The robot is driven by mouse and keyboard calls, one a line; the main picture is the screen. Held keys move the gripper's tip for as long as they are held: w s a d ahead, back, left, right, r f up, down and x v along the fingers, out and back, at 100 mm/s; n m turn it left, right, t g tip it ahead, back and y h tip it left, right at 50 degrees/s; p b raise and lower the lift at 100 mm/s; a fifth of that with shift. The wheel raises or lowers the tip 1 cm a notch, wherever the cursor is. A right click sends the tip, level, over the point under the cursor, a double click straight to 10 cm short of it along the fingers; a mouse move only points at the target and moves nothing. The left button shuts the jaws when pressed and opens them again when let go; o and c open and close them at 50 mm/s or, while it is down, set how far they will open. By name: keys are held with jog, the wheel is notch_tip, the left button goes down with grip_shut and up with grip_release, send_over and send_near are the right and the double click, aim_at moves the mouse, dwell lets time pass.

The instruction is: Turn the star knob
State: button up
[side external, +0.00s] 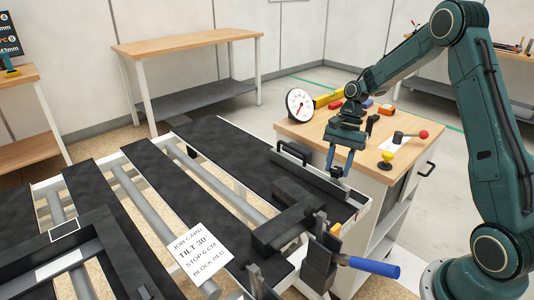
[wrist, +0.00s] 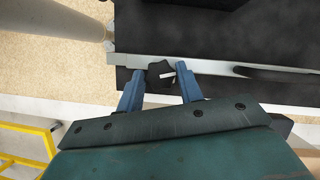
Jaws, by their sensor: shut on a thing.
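The star knob (wrist: 160,74) is small and black with a white mark on its face. It sits at the edge of a dark bar with a pale metal strip. My gripper (wrist: 160,88) has its two blue fingers on either side of the knob and is shut on it. In the side external view my gripper (side external: 338,166) points down at the right end of the frame table, with the dark knob (side external: 336,172) low between the fingers.
A black stop block (side external: 290,215) and a blue-handled lever (side external: 372,267) stand nearby. A job card (side external: 197,248) reads tilt 30, stop 6 cm, block red. A wooden-topped cabinet (side external: 325,125) behind holds a dial gauge (side external: 300,105), coloured blocks and a red-knobbed lever (side external: 412,135).

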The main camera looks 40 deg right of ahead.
jog(key=o, duration=1)
jog(key=shift+r, duration=0.15)
jog(key=v, duration=1.3)
jog(key=shift+d+r, duration=0.15)
